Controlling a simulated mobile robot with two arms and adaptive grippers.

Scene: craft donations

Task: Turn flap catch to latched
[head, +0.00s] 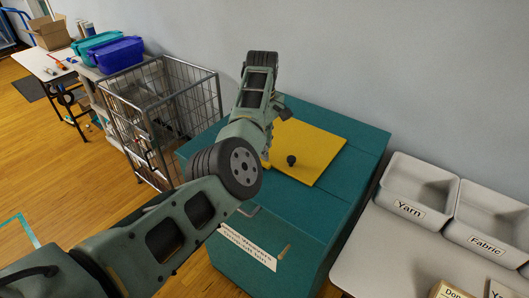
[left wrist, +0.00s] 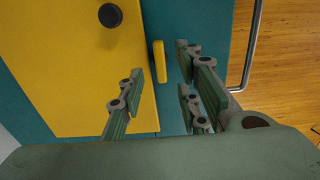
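The flap catch (left wrist: 159,62) is a short yellow bar on the teal bin top, lying along the edge of the yellow flap (left wrist: 72,70) rather than across it. In the head view the yellow flap (head: 318,150) lies flat, with a black knob (head: 291,160); the knob also shows in the left wrist view (left wrist: 110,15). My left gripper (head: 268,132) hangs over the flap's left edge, its fingertips mostly hidden there. In the left wrist view the left gripper (left wrist: 162,76) is open, fingers spread either side of the catch, with nothing held. My right gripper is out of view.
The teal bin (head: 355,165) has a metal handle (left wrist: 243,50) and a label on its front. A wire cage (head: 196,82) stands left. Grey trays (head: 418,187) marked Yarn and Fabric sit on a table at right. A wall stands close behind the bin.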

